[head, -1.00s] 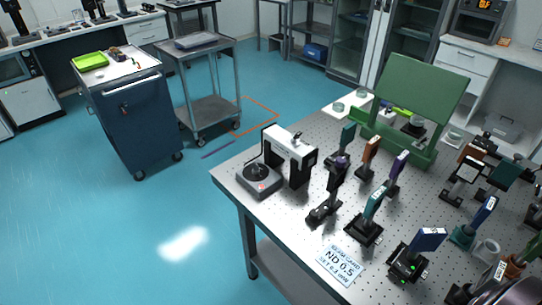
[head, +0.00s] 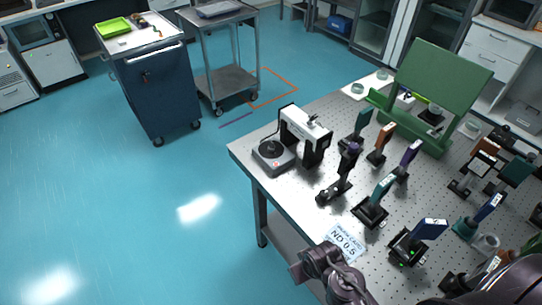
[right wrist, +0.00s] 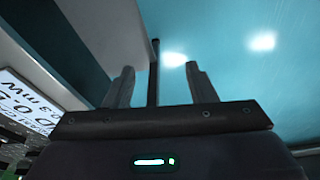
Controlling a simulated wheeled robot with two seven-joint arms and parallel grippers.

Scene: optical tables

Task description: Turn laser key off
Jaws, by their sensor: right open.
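I cannot pick out the laser or its key in either view. A small black unit with green lights (head: 407,247) stands near the front of the optical table (head: 290,195), but no key can be made out on it. In the right wrist view my right gripper (right wrist: 162,85) is open, with nothing between its fingers. It is beside the table edge, with floor beyond it. My right arm shows at the bottom of the head view; its fingertips cannot be made out there. My left gripper is in neither view.
A beam card sign (head: 345,243) lies at the table's front edge. Several optic mounts crowd the right side, with a green panel stand (head: 440,75) behind. A grey device with a black disc (head: 273,155) sits at the left corner.

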